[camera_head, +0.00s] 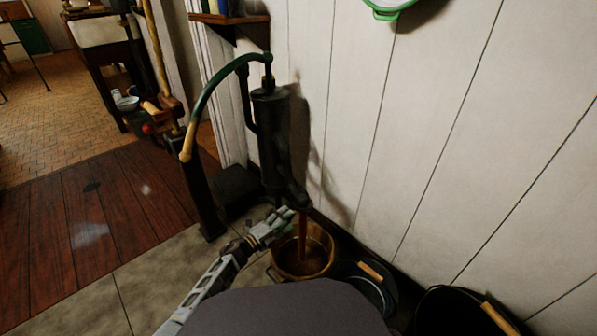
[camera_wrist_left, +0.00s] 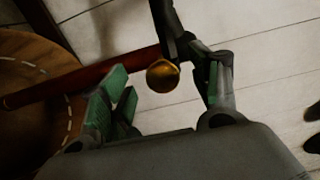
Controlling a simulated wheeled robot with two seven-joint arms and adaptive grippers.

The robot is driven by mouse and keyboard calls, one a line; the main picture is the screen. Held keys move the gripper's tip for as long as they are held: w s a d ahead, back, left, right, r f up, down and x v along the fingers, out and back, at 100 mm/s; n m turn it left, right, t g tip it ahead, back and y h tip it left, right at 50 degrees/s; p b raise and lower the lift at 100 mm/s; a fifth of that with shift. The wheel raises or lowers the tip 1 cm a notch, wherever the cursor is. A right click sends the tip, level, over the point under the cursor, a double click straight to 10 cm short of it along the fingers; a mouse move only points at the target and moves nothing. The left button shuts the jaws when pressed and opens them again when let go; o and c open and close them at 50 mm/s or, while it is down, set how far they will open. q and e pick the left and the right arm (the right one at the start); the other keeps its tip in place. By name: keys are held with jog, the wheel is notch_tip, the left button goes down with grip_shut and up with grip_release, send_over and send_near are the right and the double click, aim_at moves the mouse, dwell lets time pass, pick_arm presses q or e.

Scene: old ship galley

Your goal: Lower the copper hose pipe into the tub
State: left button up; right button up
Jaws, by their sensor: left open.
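The reddish-brown copper hose pipe (camera_head: 303,228) hangs upright under the black pump spout (camera_head: 297,199), with its lower part inside the tub. The round copper-brown tub (camera_head: 329,262) stands on the floor below the spout. My left gripper (camera_head: 285,216) is just left of the pipe's upper part, above the tub rim. In the left wrist view its green-padded fingers (camera_wrist_left: 168,95) are apart. The pipe (camera_wrist_left: 75,85) crosses beyond the fingers from the tub (camera_wrist_left: 25,55) towards the dark spout. A round brass end (camera_wrist_left: 162,76) shows between the fingers. Touching cannot be told. My right gripper is out of view.
The black hand pump (camera_head: 270,140) with its curved green handle (camera_head: 210,88) rises behind the tub. Dark buckets with wooden grips (camera_head: 371,271) stand close on the right by the white plank wall (camera_head: 430,140). Floor at left is open.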

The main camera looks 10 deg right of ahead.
pick_arm(q)
jog(key=p+v, duration=0.5)
jog(key=v, duration=0.6)
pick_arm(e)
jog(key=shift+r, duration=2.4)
pick_arm(q)
jog(key=shift+w+r, duration=0.1)
jog(key=shift+w, duration=0.05)
jog(key=s+a+r+n+t+y, duration=0.1)
jog(key=s+a+r+n+y, duration=0.1)
jog(key=a+n+y, duration=0.65)
jog(key=s+a+r+n+t+y, duration=0.15)
jog(key=s+a+n+y, duration=0.35)
jog(key=n, duration=0.6)
jog(key=s+a+r+n+g, duration=0.1)
jog(key=s+r+n+g, duration=0.1)
jog(key=s, duration=0.9)
jog(key=s+a+r+n+g, duration=0.2)
jog(key=s+n+g, duration=0.3)
jog(key=s, duration=0.6)
jog(key=shift+a+r+g+y+p, duration=0.4)
jog(key=shift+r+g, duration=0.2)
jog(key=shift+g, duration=0.65)
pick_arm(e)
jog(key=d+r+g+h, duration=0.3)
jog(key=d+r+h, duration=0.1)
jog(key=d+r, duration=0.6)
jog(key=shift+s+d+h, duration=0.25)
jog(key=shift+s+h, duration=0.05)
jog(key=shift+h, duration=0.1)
